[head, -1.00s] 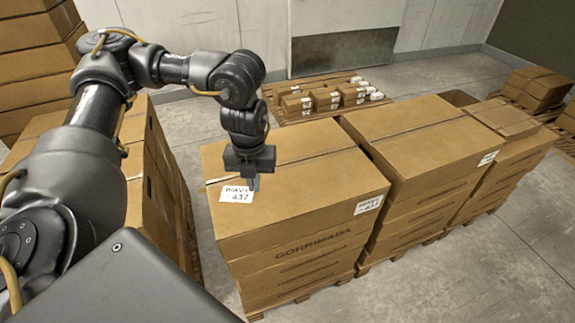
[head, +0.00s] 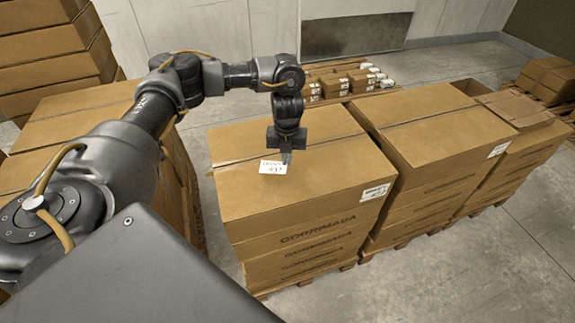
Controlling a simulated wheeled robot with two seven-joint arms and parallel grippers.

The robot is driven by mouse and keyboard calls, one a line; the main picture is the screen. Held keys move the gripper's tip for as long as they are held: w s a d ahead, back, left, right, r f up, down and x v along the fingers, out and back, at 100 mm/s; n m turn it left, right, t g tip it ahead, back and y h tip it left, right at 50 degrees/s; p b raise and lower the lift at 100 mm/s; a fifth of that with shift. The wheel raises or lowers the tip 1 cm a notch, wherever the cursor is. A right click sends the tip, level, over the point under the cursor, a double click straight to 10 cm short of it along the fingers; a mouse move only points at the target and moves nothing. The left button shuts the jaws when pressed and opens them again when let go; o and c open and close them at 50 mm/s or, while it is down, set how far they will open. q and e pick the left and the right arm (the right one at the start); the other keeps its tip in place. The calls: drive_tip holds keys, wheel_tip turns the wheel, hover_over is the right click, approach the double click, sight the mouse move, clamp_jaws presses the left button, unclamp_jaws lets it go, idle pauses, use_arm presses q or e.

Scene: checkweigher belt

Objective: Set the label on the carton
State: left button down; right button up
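My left gripper (head: 286,158) points down over the top of the near carton (head: 320,185), left of its middle. It is shut on the right edge of a small white label (head: 271,168) with dark print. The label lies roughly flat, over the tape seam side of the carton top; I cannot tell whether it touches the cardboard. The near carton is the top one of a stack and has another white label (head: 376,191) at its front right corner. My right gripper is not in view.
A second carton stack (head: 430,140) stands close on the right, with a white label (head: 497,150) at its corner. Tall stacks (head: 50,50) stand at the left. A low pallet with small boxes (head: 334,85) is behind. Open floor (head: 480,270) lies at the front right.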

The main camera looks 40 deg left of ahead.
sight(288, 172)
use_arm(q)
drive_tip(key=shift+w+f, duration=0.2)
drive_tip(key=shift+f, duration=1.65)
drive_tip(key=shift+f, duration=0.2)
drive_tip(key=c, duration=1.7)
unclamp_jaws()
drive_tip(key=shift+r, duration=0.15)
wheel_tip(288, 172, up, 12)
drive_tip(key=shift+r+p, duration=0.15)
drive_tip(key=shift+p, duration=0.2)
